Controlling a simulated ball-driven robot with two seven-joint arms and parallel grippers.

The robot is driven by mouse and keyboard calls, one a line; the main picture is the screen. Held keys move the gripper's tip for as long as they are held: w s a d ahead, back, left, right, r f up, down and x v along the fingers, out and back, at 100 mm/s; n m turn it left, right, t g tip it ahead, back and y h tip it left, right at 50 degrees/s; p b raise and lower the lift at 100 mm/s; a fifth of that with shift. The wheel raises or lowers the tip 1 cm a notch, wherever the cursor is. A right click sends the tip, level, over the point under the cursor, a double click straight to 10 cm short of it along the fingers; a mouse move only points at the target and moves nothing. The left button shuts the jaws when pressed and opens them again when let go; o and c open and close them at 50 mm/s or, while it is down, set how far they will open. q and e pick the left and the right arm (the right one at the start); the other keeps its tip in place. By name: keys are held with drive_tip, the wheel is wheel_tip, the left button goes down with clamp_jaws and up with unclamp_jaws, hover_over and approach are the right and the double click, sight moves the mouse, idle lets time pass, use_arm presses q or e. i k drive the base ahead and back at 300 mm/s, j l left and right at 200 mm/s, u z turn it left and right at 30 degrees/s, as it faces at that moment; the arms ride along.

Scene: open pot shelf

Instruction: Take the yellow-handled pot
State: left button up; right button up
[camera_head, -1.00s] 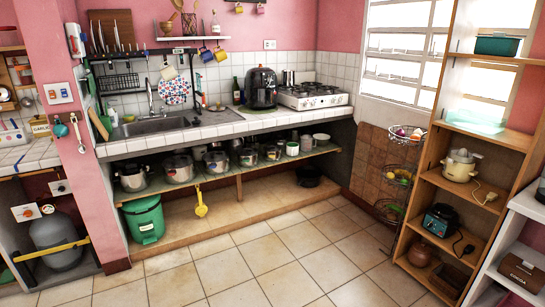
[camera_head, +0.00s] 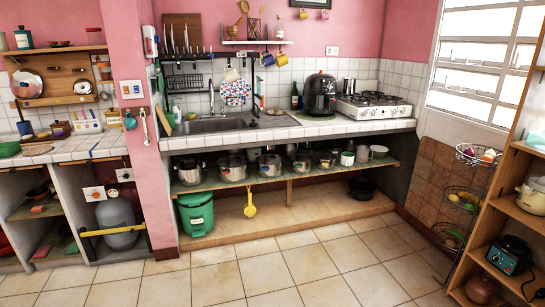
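Several pots stand in a row on the open shelf (camera_head: 300,178) under the tiled counter. Steel pots (camera_head: 232,166) stand toward its left and middle. A smaller pot (camera_head: 326,159) and pale vessels (camera_head: 379,151) stand toward its right. A small dark reddish pot (camera_head: 58,130) with a yellowish part sits on the left counter. At this size I cannot tell which pot has yellow handles. Neither of my grippers is in view.
A green bin (camera_head: 196,213) stands below the shelf, and a yellow scoop (camera_head: 250,205) hangs from its edge. A wire basket stand (camera_head: 462,198) and wooden shelving (camera_head: 510,235) stand at the right. The tiled floor (camera_head: 300,265) in front is clear.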

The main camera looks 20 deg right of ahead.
sight(325, 161)
drive_tip(key=i+l+z, duration=0.75)
drive_tip(key=i, duration=0.15)
drive_tip(key=i+l+z, duration=0.1)
drive_tip(key=i+z, duration=0.3)
drive_tip(key=i, duration=0.1)
